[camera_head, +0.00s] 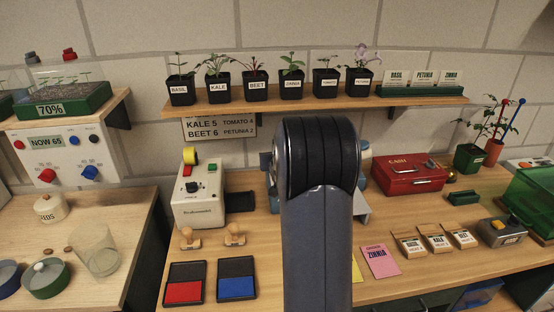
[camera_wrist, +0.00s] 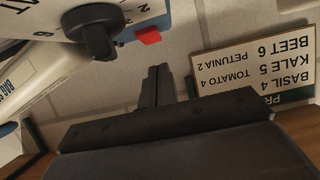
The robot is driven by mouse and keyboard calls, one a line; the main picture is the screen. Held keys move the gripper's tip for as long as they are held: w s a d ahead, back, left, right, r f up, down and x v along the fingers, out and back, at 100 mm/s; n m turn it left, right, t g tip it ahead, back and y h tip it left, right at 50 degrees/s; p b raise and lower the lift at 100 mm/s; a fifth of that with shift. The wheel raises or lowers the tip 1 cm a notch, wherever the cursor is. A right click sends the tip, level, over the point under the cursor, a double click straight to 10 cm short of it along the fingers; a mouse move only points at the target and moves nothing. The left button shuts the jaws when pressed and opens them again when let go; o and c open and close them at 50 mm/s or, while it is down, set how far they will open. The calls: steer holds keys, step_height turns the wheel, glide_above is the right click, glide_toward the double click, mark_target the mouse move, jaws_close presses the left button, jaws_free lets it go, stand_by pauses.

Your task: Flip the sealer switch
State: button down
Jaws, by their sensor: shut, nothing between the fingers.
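In the wrist view, turned over, a pale machine face (camera_wrist: 45,40) fills the upper left. Partly cut-off lettering on its side appears to read "BAG S...", so it looks like the sealer. It carries a black dial (camera_wrist: 93,36) with numbers around it and a small red switch (camera_wrist: 148,36). My gripper (camera_wrist: 157,72) is shut and empty, its fingertips just below the red switch in the picture, seemingly apart from it. In the head view my arm hides the gripper and most of the sealer; a blue and white part (camera_head: 362,208) shows at the arm's right.
A white machine with a yellow roll (camera_head: 200,200) stands left of my arm. A crop sign (camera_wrist: 255,62) hangs on the wall near the gripper. A shelf (camera_head: 420,100) with potted seedlings runs above. A red cash box (camera_head: 408,176) stands to the right.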

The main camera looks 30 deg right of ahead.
step_height(320, 180, up, 3)
steer(key=shift+s+a+f+p, duration=0.1)
steer(key=shift+a+f+p, duration=0.05)
steer(key=shift+p, duration=0.2)
steer(key=s+a+b, duration=0.2)
steer(key=s+a, duration=0.2)
steer(key=s, duration=0.5)
steer(key=shift+r, duration=0.4)
steer(key=x, duration=0.3)
steer(key=r+p+x, duration=0.1)
steer(key=x, duration=0.2)
steer(key=r+x, duration=0.1)
steer(key=x, duration=0.3)
steer(key=shift+w+d+p, duration=0.15)
steer(key=shift+w+p, duration=0.15)
steer(key=shift+w, duration=0.1)
steer(key=shift+w+d, duration=0.1)
steer(key=shift+w, duration=0.1)
steer(key=shift+r, duration=0.15)
steer(key=shift+s+a+r+b, duration=0.2)
steer(key=shift+s+a+b, duration=0.15)
steer(key=shift+s, duration=0.25)
